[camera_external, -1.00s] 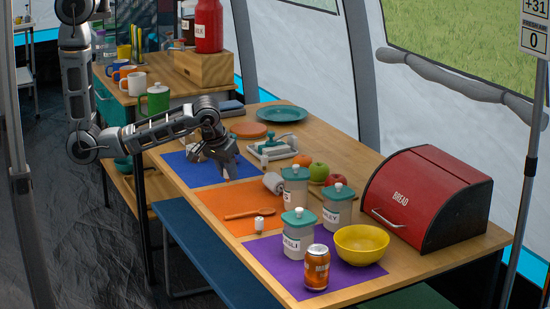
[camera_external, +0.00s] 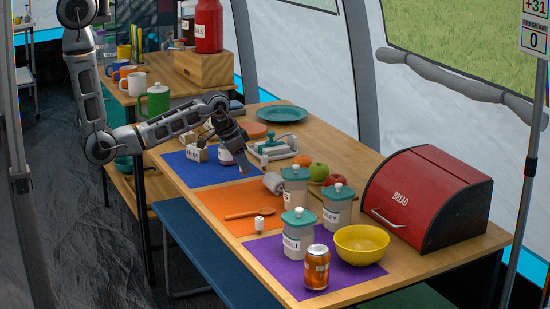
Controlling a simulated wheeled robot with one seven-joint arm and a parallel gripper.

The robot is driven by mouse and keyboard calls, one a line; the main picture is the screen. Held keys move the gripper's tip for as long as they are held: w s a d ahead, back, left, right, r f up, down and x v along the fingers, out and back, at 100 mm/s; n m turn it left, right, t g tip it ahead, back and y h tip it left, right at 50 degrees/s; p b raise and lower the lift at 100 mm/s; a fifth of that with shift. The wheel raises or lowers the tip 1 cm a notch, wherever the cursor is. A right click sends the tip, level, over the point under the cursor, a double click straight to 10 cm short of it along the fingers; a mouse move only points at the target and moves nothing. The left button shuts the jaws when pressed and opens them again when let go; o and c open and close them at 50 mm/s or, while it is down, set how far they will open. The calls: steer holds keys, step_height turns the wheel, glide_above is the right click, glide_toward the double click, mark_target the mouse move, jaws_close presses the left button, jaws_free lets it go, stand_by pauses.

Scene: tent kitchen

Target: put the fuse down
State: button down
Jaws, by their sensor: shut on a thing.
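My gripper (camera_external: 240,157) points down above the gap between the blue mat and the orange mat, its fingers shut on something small. The fuse is too small and too hidden between the fingertips to make out clearly; only a small pale-tan bit (camera_external: 244,171) shows at the tips. The tips look a little above the table, but I cannot tell the exact height. The blue mat (camera_external: 191,174) lies behind and left of the gripper, and the orange mat (camera_external: 217,202) lies in front of it.
A grey-white cylinder (camera_external: 273,183) lies close right of the gripper. A wooden spoon (camera_external: 248,213) and a small white item (camera_external: 259,225) are on the orange mat. Lidded jars (camera_external: 338,208), a yellow bowl (camera_external: 361,245) and a can (camera_external: 317,268) stand nearer. A red bread box (camera_external: 425,200) is right.

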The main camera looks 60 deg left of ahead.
steer(key=w+d+r+m+h+b, duration=0.1)
steer(key=d+r+m+b, duration=0.15)
steer(key=d, duration=0.55)
steer(key=w+d+r+m+g+h+b, duration=0.1)
steer(key=d+r+m+b, duration=0.15)
steer(key=d, duration=0.55)
steer(key=w+d+r+m+b, duration=0.2)
steer(key=d+r+b, duration=0.1)
steer(key=d, duration=0.5)
steer(key=s+d+m+g+h+b, duration=0.1)
steer(key=s+d+m+b, duration=0.3)
steer(key=d, duration=1.3)
steer(key=s+d+m+g+b, duration=0.1)
steer(key=s+d+b, duration=0.45)
steer(key=d, duration=1.05)
steer(key=b, duration=0.3)
glide_above(358, 245)
steer(key=s+d, duration=0.3)
steer(key=d, duration=0.1)
step_height(358, 245, down, 7)
steer(key=shift+d+f, duration=0.1)
steer(key=shift+f+b, duration=0.35)
steer(key=shift+f, duration=1.6)
steer(key=shift+f, duration=0.15)
steer(key=c, duration=1.2)
jaws_free()
steer(key=shift+c, duration=0.2)
